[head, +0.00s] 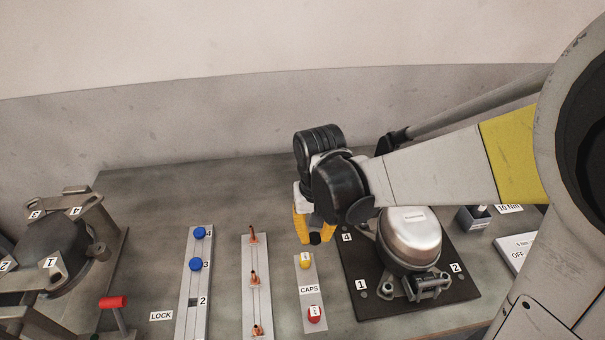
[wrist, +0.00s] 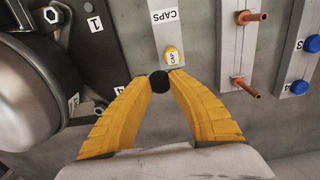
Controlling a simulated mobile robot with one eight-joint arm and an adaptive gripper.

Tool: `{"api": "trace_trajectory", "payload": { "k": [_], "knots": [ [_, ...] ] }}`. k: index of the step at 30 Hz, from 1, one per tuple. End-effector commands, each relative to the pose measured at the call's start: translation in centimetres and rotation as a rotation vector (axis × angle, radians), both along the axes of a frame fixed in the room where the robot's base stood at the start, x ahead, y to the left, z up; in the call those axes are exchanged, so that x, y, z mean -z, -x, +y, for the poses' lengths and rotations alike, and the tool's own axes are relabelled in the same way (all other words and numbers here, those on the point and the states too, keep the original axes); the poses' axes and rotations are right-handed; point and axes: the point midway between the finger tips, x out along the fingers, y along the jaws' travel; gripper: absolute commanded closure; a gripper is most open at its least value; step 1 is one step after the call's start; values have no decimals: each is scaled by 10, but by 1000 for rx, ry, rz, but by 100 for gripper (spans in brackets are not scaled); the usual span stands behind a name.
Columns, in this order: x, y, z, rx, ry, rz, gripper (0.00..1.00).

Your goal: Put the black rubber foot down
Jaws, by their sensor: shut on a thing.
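The black rubber foot (wrist: 160,82) is held between the tips of my gripper's two yellow fingers in the wrist view. In the head view the foot (head: 315,239) shows as a small dark piece at the lower end of my gripper (head: 314,232). My gripper points down and is above the bench, near the far end of the CAPS strip (head: 309,276). The gap between the foot and the bench is hard to judge. In the wrist view the yellow cap (wrist: 172,57) is just beyond the foot.
A silver compressor (head: 411,238) stands on a black numbered pallet (head: 372,307) to the right. To the left are a strip with copper pieces (head: 257,300), a strip with blue pieces (head: 186,290) and a red-handled lever (head: 113,302). The bench behind these strips is clear.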

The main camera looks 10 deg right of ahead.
Motion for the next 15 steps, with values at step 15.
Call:
{"api": "trace_trajectory", "payload": {
  "k": [15],
  "knots": [
    [52, -38, -15, -1, 0, 0, 100]
  ]
}}
